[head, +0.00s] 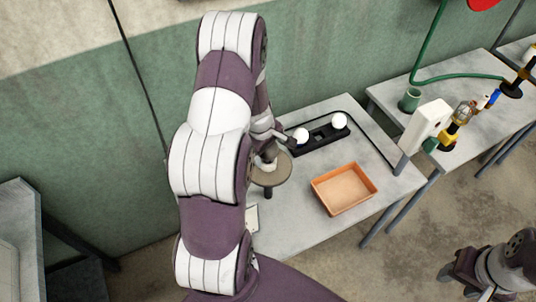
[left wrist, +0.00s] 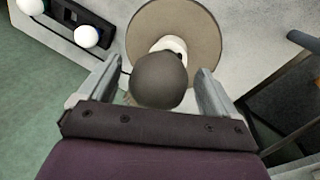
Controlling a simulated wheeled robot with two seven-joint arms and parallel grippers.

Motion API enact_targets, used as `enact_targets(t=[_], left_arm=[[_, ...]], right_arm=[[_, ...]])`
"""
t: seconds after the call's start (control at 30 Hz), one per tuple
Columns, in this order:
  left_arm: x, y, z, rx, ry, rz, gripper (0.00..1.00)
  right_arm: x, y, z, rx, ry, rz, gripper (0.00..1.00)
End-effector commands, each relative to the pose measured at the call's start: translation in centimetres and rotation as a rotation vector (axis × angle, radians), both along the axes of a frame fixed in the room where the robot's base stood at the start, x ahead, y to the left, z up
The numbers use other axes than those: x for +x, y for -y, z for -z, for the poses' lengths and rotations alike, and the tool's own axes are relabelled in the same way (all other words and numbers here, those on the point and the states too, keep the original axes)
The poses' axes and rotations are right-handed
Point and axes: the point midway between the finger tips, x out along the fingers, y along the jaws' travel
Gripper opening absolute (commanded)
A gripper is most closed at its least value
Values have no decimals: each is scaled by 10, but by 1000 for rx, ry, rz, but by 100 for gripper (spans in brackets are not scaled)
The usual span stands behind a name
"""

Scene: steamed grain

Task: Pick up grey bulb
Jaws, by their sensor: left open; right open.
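The grey bulb (left wrist: 160,80) has a dark round head and a white base. In the left wrist view it stands over a round tan disc (left wrist: 209,35), which also shows in the head view (head: 283,177). My left gripper (left wrist: 158,68) is open, with one finger on each side of the bulb; I cannot tell whether they touch it. In the head view my left arm and gripper hide much of the bulb. My right gripper (head: 456,284) is at the lower right, open, away from the table.
A black holder (head: 318,138) with two white bulbs (head: 339,120) (head: 301,135) lies behind the disc. An orange tray (head: 343,188) stands to its right on the table (head: 290,232).

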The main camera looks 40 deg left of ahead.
Motion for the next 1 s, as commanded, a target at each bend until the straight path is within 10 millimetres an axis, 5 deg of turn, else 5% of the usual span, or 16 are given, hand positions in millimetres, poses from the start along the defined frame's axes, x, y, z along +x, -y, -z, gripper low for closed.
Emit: enact_targets(t=[0.3, 0.5, 0.8, 1.0], left_arm=[[3, 0, 12, 0, 0, 1, 92], [3, 0, 11, 0, 1, 1, 33], [3, 0, 8, 1, 2, 2, 32], [4, 0, -18, 3, 5, 2, 32]], right_arm=[[0, 0, 2, 0, 0, 0, 49], [0, 0, 2, 0, 0, 0, 49], [0, 0, 1, 0, 0, 0, 49], [0, 0, -4, 0, 0, 0, 49]])
